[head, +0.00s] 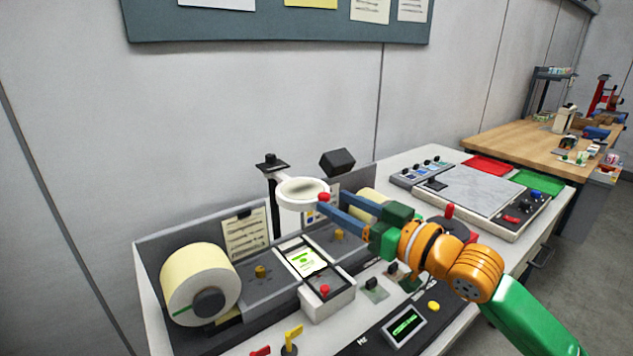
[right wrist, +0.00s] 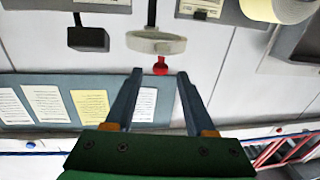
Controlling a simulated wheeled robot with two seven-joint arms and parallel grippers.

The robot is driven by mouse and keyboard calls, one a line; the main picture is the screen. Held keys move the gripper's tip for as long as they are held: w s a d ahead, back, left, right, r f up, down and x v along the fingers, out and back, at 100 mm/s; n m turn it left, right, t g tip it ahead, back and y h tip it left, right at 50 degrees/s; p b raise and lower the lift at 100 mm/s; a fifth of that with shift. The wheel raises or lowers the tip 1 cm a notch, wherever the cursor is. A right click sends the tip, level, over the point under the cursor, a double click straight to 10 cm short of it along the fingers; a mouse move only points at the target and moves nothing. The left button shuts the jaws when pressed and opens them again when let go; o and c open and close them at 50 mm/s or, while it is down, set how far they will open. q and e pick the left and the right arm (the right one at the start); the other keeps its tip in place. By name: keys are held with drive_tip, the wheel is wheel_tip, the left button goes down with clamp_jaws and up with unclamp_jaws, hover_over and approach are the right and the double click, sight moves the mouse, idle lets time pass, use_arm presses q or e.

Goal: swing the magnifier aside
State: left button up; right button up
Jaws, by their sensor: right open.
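The magnifier (head: 302,192) is a white-rimmed round lens on an arm from a dark post (head: 272,175) at the back of the label rewinder. It hangs above the lit label window (head: 304,260). A red knob (head: 324,197) sits on its rim, on the side facing my right gripper. My right gripper (head: 322,204) is open, its blue-grey fingers reaching left to the knob. In the right wrist view the magnifier (right wrist: 150,43) is ahead, and the red knob (right wrist: 160,66) lies centred at the opening between the fingertips (right wrist: 160,74). Whether a finger touches it, I cannot tell. My left gripper is not in view.
A cream label roll (head: 198,283) stands at left; another roll (head: 372,196) is partly behind my right gripper. A black box-shaped head (head: 338,161) stands close behind the magnifier. A scale-like unit (head: 480,188) and red and green trays lie to the right.

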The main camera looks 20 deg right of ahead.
sight(328, 197)
drive_tip(key=p+x, duration=0.1)
drive_tip(key=x, duration=0.3)
drive_tip(key=shift+w+a, duration=0.15)
drive_tip(key=shift+w, duration=0.2)
drive_tip(key=shift+s, duration=0.25)
clamp_jaws()
drive_tip(key=shift+r, duration=0.1)
idle(0.7)
